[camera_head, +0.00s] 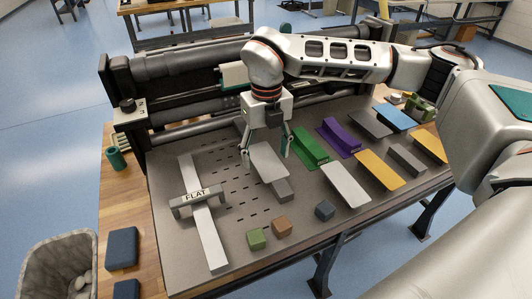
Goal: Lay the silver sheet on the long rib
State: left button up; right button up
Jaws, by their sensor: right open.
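A silver sheet (268,161) lies below my right gripper (267,156), between and beside its fingertips. The gripper is open, with its fingers spread at the sheet's two sides. A short grey block (283,189) shows at the sheet's near end; the sheet hides the rest, and I cannot tell how the two touch. A second pale silver sheet (346,185) lies to the right. A green rib (311,146) and a purple rib (338,135) stand behind it. I cannot tell which rib is the long one. My left gripper is not in view.
A pale strip with a grey bridge marked FLAT (196,196) lies at left. Yellow (379,171), grey (370,124) and blue (395,118) plates lie to the right. Rollers (190,68) span the back.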

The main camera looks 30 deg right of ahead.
aim_at(267, 161)
notch_tip(267, 161, up, 12)
jog(key=b, duration=0.1)
jog(key=shift+s, duration=0.1)
dwell(0.7)
